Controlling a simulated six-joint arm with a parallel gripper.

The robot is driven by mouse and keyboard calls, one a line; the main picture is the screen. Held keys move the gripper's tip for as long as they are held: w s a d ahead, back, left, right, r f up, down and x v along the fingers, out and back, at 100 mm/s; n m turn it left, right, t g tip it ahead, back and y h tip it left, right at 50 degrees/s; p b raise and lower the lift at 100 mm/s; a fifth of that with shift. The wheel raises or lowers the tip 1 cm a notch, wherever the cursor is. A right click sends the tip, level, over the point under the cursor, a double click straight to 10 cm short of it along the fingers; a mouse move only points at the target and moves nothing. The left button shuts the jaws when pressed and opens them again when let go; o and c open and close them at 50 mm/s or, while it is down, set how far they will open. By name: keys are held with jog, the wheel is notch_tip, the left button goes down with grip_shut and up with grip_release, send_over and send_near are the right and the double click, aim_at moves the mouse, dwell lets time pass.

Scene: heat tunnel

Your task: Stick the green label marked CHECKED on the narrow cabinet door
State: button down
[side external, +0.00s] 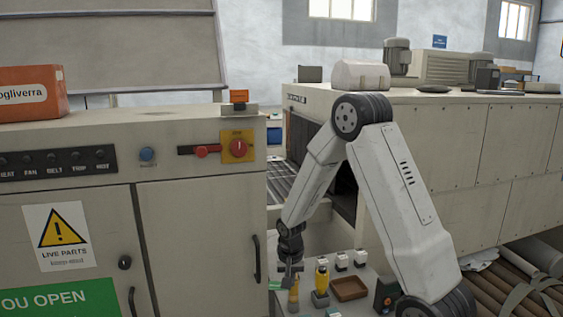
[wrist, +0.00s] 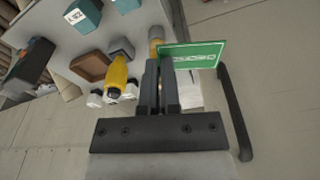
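The green label (wrist: 192,55) with pale lettering, too small to read, is at the tips of my gripper (wrist: 160,68) in the wrist view. The fingers are close together at its left edge and appear shut on it. In the side view my gripper (side external: 290,268) points down just right of the cabinet, with the label (side external: 277,285) a small green patch below it. The narrow cabinet door (side external: 195,240) is the plain beige right-hand door. Its dark bar handle (side external: 256,260) also shows in the wrist view (wrist: 235,110). The label looks apart from the door.
A small bench holds a yellow-topped tool (side external: 321,278), a brown tray (side external: 349,288) and several small blocks. The wide door (side external: 100,250) bears a LIVE PARTS sign (side external: 58,236) and a large green sign (side external: 60,300). A red switch (side external: 238,147) sits above the narrow door.

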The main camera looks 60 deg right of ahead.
jog(key=w+a+r+n, duration=0.2)
jog(key=a+n, duration=0.4)
jog(key=a, duration=0.4)
jog(key=w+a+r+n+y, duration=0.1)
jog(key=w+a+r+n, duration=0.1)
jog(key=a+n, duration=0.4)
jog(key=shift+w+a+r+t, duration=0.15)
jog(key=shift+w+a+t, duration=0.4)
jog(key=shift+a, duration=1.3)
jog(key=shift+w+d, duration=0.15)
jog(key=d, duration=0.7)
jog(key=w+a+r+m+t, duration=0.1)
jog(key=w+t, duration=0.4)
jog(key=w, duration=0.6)
jog(key=shift+m, duration=0.9)
jog(key=shift+w+r+m+t+h, duration=0.35)
jog(key=shift+w+t+h, duration=0.15)
jog(key=shift+w+t, duration=0.25)
